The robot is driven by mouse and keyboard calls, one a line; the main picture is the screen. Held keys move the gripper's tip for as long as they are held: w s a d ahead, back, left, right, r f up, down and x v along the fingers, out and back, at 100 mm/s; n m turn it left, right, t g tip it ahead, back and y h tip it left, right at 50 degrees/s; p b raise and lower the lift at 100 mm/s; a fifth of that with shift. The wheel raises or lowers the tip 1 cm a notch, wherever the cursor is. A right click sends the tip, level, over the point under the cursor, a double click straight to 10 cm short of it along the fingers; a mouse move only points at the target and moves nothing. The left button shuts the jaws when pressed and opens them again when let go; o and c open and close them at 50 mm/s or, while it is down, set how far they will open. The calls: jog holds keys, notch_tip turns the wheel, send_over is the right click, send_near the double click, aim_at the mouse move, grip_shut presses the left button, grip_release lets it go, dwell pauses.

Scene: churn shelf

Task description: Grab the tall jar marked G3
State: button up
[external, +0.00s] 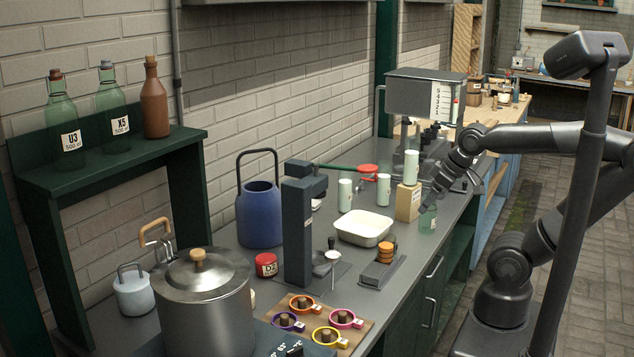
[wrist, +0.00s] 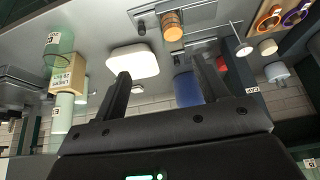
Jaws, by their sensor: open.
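No label in either view clearly reads G3. Tall pale jars with small labels stand on the counter: one on the left (external: 345,195), one to its right (external: 383,190), and one on top of a tan box (external: 408,202), the box-top jar (external: 411,167). A green glass jar (external: 428,219) stands at the counter's front edge, just below my gripper (external: 432,197). In the wrist view, which looks upside down, my gripper (wrist: 164,82) is open with nothing held. The green jar (wrist: 60,62) and the box-top jar (wrist: 62,112) are left of the fingers, not between them.
A white basin (external: 364,229) sits left of the box. A blue canister (external: 259,214), a dark stand (external: 298,232) and a steel pot (external: 203,300) are farther left. A scale (external: 425,97) stands behind. The wall shelf (external: 115,160) holds bottles. The aisle floor is clear.

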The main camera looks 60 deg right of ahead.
jog(key=shift+o, duration=0.4)
jog(key=w+d+r+g+h, duration=0.1)
jog(key=w+d+r, duration=0.2)
jog(key=w, duration=0.3)
jog(key=w+d+r+g, duration=0.1)
jog(key=w+d+r, duration=0.2)
jog(key=w, duration=0.3)
jog(key=n+g+y, duration=0.1)
jog(key=n+g, duration=0.2)
jog(key=g, duration=0.1)
send_over(385, 172)
jog(key=d, duration=0.1)
notch_tip(385, 172, down, 6)
jog(key=shift+w+d+f, duration=0.2)
jog(key=shift+f, duration=1.65)
jog(key=shift+w+d+f, duration=0.15)
jog(key=shift+d+f, duration=0.1)
jog(key=shift+f, duration=1.55)
jog(key=shift+w+d+f, duration=0.2)
jog(key=shift+f, duration=1.65)
grip_shut()
